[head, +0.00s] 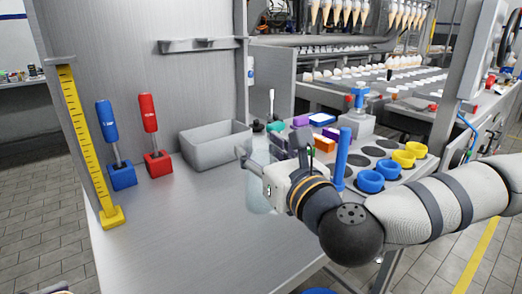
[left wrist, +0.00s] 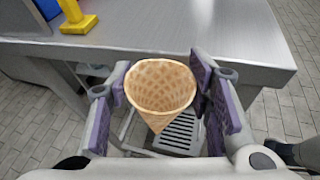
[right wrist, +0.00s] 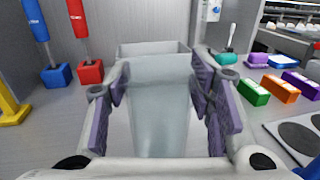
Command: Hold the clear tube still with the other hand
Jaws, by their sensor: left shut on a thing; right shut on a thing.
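The clear tube (right wrist: 160,115) stands between the fingers of my right gripper (right wrist: 161,88), which is shut on it. In the head view the translucent tube (head: 257,192) shows faintly beside my right gripper (head: 271,153), above the metal table. Its lower end is hard to make out. My left gripper (left wrist: 162,82) is shut on a waffle cone (left wrist: 160,88), held with its open mouth up and its tip down. The cone is out beyond the table's edge in the left wrist view. The head view does not show the left gripper clearly.
A grey bin (head: 215,146) stands behind the tube. Blue (head: 121,175) and red (head: 157,163) handled tools stand at the left, near a yellow ruler (head: 88,140). Blue cups (head: 370,181), yellow cups (head: 404,158) and a blue post (head: 341,160) are at the right. The table front is clear.

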